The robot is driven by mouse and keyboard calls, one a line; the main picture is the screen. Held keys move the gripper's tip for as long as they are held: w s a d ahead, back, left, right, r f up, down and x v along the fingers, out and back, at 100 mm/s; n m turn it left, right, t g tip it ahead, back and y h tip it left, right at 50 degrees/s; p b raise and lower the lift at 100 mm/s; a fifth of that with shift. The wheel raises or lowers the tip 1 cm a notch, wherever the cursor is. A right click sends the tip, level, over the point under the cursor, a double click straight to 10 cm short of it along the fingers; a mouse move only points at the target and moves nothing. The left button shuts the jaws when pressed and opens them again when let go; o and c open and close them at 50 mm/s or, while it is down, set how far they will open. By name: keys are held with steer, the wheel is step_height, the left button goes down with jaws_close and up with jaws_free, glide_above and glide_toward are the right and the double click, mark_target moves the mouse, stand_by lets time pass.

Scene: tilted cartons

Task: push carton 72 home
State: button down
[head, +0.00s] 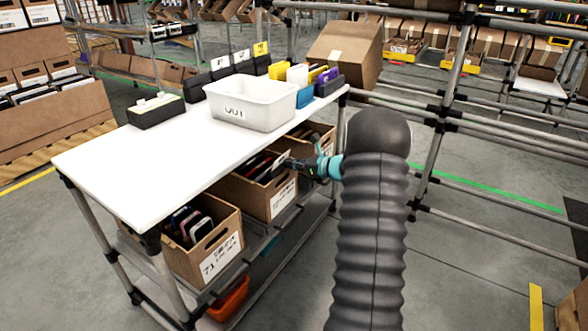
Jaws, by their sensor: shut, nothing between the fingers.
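Three open cardboard cartons stand tilted on the shelf under the white table. The middle one, which I take as carton 72 (257,197), has a white label on its front that is too small to read surely; dark items stand in it. My gripper (286,164) is shut and empty at the upper right of this carton, by its rim. I cannot tell whether it touches the carton. My arm comes in from the right and does not hide the label.
The left carton, marked 71 (190,262), stands nearer; a third carton (325,140) stands behind my gripper. The white table top (115,171) overhangs them and bears a white OUT bin (250,108). An orange bin (229,300) sits below. Open floor lies to the right.

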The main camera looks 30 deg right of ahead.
steer(key=shift+w+a+r, duration=0.15)
steer(key=shift+w, duration=0.05)
stand_by(0.4)
